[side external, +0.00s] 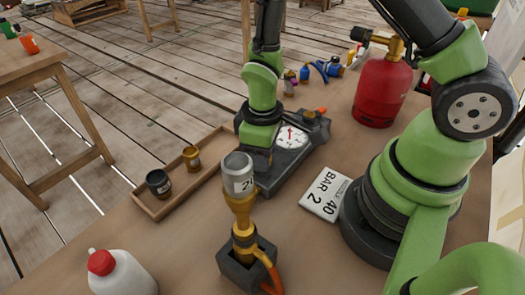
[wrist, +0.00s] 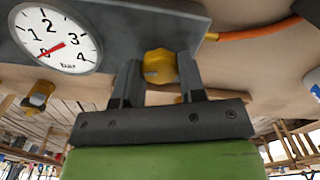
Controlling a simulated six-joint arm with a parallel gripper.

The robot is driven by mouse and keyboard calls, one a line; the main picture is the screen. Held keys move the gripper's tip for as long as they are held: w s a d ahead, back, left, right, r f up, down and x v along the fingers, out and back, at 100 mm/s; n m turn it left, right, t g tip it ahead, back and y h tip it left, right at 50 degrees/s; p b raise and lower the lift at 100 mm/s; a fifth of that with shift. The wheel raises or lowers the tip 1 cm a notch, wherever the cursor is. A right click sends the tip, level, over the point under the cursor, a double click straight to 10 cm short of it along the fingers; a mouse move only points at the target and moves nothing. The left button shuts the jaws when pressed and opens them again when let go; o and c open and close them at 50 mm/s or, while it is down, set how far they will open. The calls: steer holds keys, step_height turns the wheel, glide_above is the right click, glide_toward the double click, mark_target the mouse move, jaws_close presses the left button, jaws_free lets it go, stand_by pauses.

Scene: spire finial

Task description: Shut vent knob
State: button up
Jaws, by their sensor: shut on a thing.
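In the wrist view a yellow lobed knob (wrist: 160,67) sits at the edge of the grey gauge box (wrist: 120,25). My gripper (wrist: 160,75) has its two dark fingers on either side of this knob and is shut on it. A second yellow knob (wrist: 38,97) shows at the left, apart from the fingers. The white gauge (wrist: 58,40) has its red needle near 0. In the side view my gripper (side external: 257,160) is down at the near end of the gauge box (side external: 308,152); the knob in its jaws is hidden there. No label tells which knob is the vent.
A brass torch (side external: 240,205) with a silver top stands in a dark holder (side external: 232,268) close in front. A wooden tray (side external: 150,205) holds a dark pot and a brass piece. A white card (side external: 325,194) lies right, a red gas cylinder (side external: 382,92) stands behind.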

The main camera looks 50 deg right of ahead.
steer(key=shift+m, duration=0.7)
steer(key=o, duration=0.9)
steer(key=shift+o, duration=0.2)
step_height(320, 180, up, 10)
steer(key=s+d+r+m+t+y, duration=0.1)
steer(key=s+r+m+t, duration=0.2)
steer(key=s+r, duration=0.2)
steer(key=s+r+m+t+y, duration=0.1)
steer(key=s+r+m+t, duration=0.2)
steer(key=r, duration=0.8)
steer(key=s+t, duration=0.1)
steer(key=s, duration=0.1)
steer(key=shift+s+d+r+m, duration=0.15)
steer(key=shift+s+d+m, duration=0.2)
steer(key=shift+d+m, duration=0.05)
